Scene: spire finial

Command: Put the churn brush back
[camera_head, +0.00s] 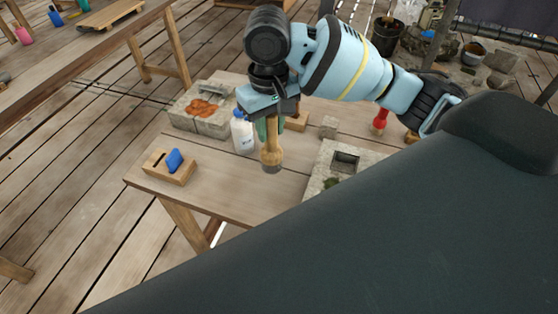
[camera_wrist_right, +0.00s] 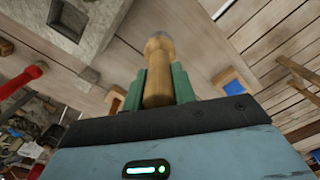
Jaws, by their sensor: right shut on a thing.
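My right gripper (camera_head: 274,108) is shut on a wooden tool with a rounded body and a grey end (camera_head: 271,155), which I take to be the churn brush. It hangs nearly upright, grey end down, over the workbench (camera_head: 225,185). Whether its end touches the bench I cannot tell. In the right wrist view the green fingers (camera_wrist_right: 162,88) close on both sides of the wooden brush (camera_wrist_right: 162,75), and its grey end points away from the gripper. My left gripper is not in view.
A white bottle with blue cap (camera_head: 242,134) stands just left of the brush. A wooden block (camera_head: 160,171) with a blue piece (camera_head: 174,160) is at bench left. A stone block with a square hole (camera_head: 325,165) is at right; a stone with orange pieces (camera_head: 186,119) is behind.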

